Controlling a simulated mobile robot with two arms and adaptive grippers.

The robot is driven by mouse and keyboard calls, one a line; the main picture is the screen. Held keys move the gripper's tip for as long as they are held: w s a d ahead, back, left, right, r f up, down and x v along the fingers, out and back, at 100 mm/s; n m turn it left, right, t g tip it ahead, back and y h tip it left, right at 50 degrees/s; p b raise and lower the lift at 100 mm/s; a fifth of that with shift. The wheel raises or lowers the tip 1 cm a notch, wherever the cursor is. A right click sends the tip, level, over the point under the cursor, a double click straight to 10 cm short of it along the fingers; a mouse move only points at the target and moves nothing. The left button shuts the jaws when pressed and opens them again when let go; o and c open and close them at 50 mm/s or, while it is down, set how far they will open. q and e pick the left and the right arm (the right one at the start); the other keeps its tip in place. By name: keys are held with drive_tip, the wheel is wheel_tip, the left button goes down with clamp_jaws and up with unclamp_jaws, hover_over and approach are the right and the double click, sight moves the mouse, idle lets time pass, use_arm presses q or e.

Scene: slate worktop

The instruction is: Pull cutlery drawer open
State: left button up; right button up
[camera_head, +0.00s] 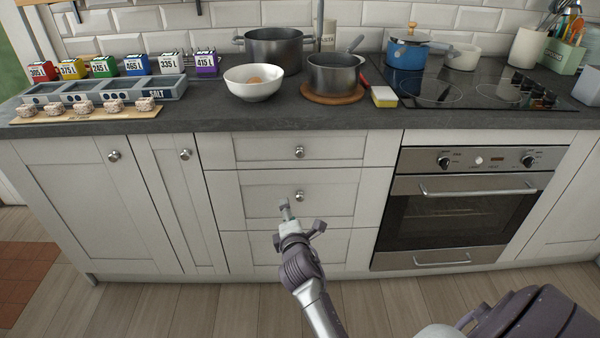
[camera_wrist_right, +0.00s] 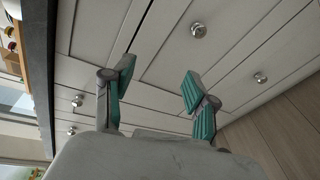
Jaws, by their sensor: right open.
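A white drawer stack sits under the worktop, left of the oven. Its top drawer (camera_head: 262,148) has a round metal knob (camera_head: 299,152), and the middle drawer (camera_head: 262,197) has another knob (camera_head: 299,196). The drawers look shut. No label shows which is the cutlery drawer. My right gripper (camera_head: 301,214) is open and empty, in front of the stack, just below the middle knob in the head view. In the right wrist view its teal-padded fingers (camera_wrist_right: 158,88) are spread apart, with one knob (camera_wrist_right: 198,30) beyond them and another (camera_wrist_right: 260,77) to the right. My left gripper is not in view.
Cupboard doors (camera_head: 90,185) with knobs stand left of the drawers. The oven (camera_head: 455,205) with its bar handle is on the right. Pots, a white bowl (camera_head: 253,82) and several coloured boxes stand on the slate worktop (camera_head: 230,118). The wooden floor in front is clear.

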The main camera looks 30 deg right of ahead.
sight(301, 155)
drive_tip(key=s+d+r+h+b, duration=0.1)
drive_tip(key=d+r+h, duration=0.25)
drive_tip(key=r, duration=0.55)
drive_tip(key=shift+n+t, duration=0.4)
drive_tip(key=x, duration=0.4)
drive_tip(key=b+x, duration=0.1)
drive_tip(key=x, duration=0.8)
drive_tip(key=shift+f+b, duration=0.3)
drive_tip(key=shift+b, duration=0.1)
drive_tip(key=shift+w+d+y, duration=0.3)
drive_tip(key=shift+w+y, duration=0.05)
drive_tip(key=shift+w, duration=0.05)
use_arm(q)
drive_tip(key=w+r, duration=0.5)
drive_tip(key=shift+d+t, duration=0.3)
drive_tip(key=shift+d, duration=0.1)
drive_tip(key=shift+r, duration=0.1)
use_arm(e)
clamp_jaws()
